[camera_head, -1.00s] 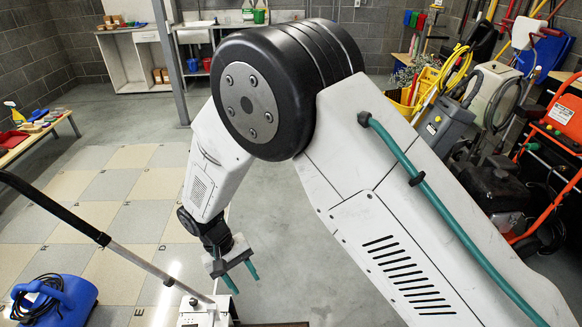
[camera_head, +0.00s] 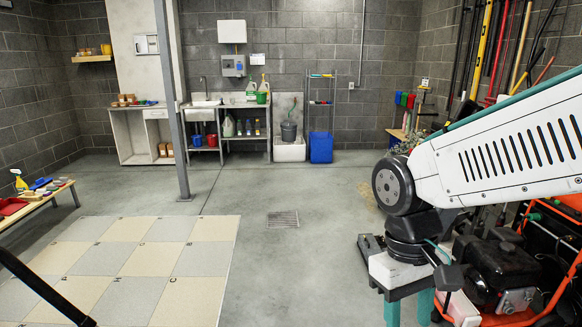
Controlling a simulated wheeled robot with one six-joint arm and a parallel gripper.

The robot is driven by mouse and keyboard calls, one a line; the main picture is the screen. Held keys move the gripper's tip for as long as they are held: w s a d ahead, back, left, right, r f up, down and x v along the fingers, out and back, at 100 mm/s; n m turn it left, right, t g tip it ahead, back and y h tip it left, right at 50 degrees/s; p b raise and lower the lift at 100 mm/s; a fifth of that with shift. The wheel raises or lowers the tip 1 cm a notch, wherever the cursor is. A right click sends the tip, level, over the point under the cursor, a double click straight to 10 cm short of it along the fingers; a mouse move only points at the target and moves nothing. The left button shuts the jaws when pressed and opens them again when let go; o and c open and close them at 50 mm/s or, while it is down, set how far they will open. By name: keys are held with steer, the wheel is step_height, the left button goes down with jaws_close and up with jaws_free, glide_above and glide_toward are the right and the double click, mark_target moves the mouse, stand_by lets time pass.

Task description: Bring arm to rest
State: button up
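My arm (camera_head: 500,150), white with black joints and a teal cable, comes in from the right edge and folds down at its black joint. My gripper (camera_head: 408,311) hangs below it at the lower right, pointing down. Its two teal fingers stand apart with a gap between them. I see nothing between them, though the tips are cut off by the bottom edge.
A black engine machine with an orange frame (camera_head: 555,300) stands close to the right of my gripper. Checkered floor tiles (camera_head: 130,265) lie at the left, with a bench (camera_head: 50,196) beyond. A grey post (camera_head: 172,100) stands mid-left. The middle floor is clear.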

steer(key=s+d+r+m+t+y, duration=0.1)
steer(key=s+d+r+m+t, duration=0.2)
steer(key=s+d+r, duration=0.2)
steer(key=s+d, duration=0.2)
steer(key=d, duration=0.2)
steer(key=shift+s+r+m+t, duration=0.2)
steer(key=shift+r+m+t, duration=0.1)
steer(key=shift+m+t, duration=0.1)
steer(key=shift+c, duration=0.8)
